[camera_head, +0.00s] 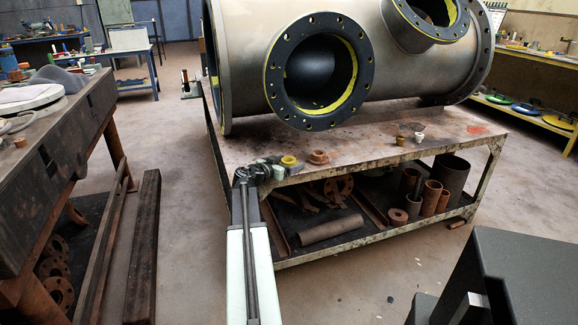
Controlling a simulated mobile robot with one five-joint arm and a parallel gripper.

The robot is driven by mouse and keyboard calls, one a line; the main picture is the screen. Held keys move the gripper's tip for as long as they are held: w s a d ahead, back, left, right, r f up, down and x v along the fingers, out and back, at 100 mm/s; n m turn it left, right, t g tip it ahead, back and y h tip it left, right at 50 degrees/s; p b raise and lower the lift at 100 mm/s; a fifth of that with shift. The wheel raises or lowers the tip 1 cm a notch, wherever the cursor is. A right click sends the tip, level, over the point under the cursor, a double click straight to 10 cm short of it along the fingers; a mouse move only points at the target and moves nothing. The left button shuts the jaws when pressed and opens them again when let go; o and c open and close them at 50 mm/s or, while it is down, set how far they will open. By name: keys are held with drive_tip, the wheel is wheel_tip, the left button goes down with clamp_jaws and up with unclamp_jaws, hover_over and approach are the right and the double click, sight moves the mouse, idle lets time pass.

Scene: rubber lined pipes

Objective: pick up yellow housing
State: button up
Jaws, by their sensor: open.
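A small yellow ring-like piece (289,160), which looks like the yellow housing, rests on the near-left part of the steel work table (350,152). My arm reaches up from the bottom of the picture. My gripper (270,168) is at the table's near edge, just left of the yellow piece. Its jaws are small and dark here, open, with nothing clearly between them. I cannot tell whether it touches the yellow piece. A pale green-grey part also shows beside them, and I cannot tell what it is.
A rusty brown fitting (319,156) stands just right of the yellow piece. A large flanged pipe (320,70) fills the back of the table. The lower shelf (350,238) holds rusty pipes. A workbench (50,150) stands left.

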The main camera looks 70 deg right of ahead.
drive_tip(key=shift+a, duration=0.1)
clamp_jaws()
